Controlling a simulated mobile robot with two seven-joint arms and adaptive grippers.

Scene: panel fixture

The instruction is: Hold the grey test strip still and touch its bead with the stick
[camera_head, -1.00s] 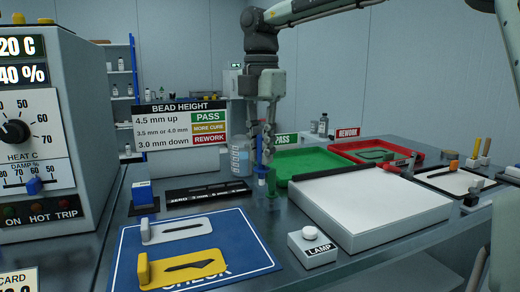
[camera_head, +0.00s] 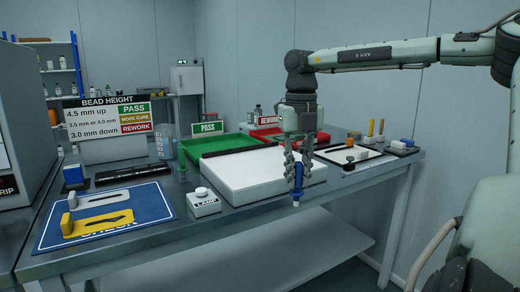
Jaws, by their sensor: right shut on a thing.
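My right gripper (camera_head: 297,172) is shut on a blue stick (camera_head: 297,186), which points down with a pale lower end. It hangs in front of the right part of the white slab's front edge. A grey slotted piece (camera_head: 110,199) with an upright tab lies on the blue mat (camera_head: 150,205) at the left. I cannot tell whether it is the grey test strip, and I make out no bead. A yellow slotted piece (camera_head: 97,226) lies in front of it. My left gripper is not in view.
The white slab (camera_head: 240,175) fills mid-table, with a lamp button box (camera_head: 203,203) at its front left. A green stick (camera_head: 182,166) stands left of it. Green (camera_head: 200,145) and red (camera_head: 265,133) trays lie behind. Tools stand at the right. The wall panel is far left.

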